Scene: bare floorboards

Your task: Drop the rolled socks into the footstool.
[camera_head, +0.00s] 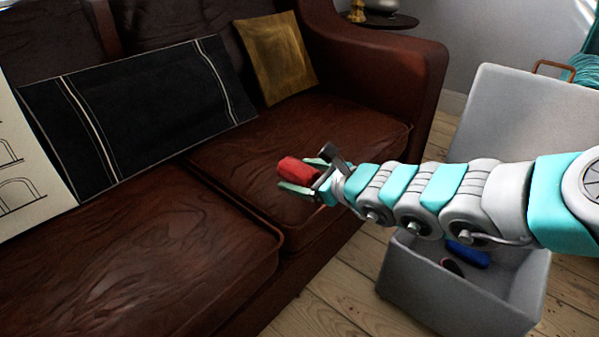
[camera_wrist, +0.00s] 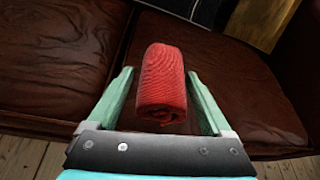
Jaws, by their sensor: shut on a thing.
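The rolled socks (camera_head: 297,168) are a red ribbed bundle. My gripper (camera_head: 306,176) is shut on them and holds them above the front of the brown sofa seat. In the wrist view the socks (camera_wrist: 161,85) lie lengthwise between the two green fingers. The footstool (camera_head: 430,294) is a light grey box on the floor at the lower right, its lid (camera_head: 518,112) standing up behind. A blue thing (camera_head: 468,254) and a dark thing (camera_head: 452,266) lie inside it. My arm crosses in front of the footstool and hides part of its opening. The socks are left of it.
The brown leather sofa (camera_head: 120,265) fills the left and middle, with a black striped cushion (camera_head: 135,110) and a mustard cushion (camera_head: 277,60). A small dark round table (camera_head: 385,20) stands behind the armrest. Bare floorboards (camera_head: 335,300) show between sofa and footstool.

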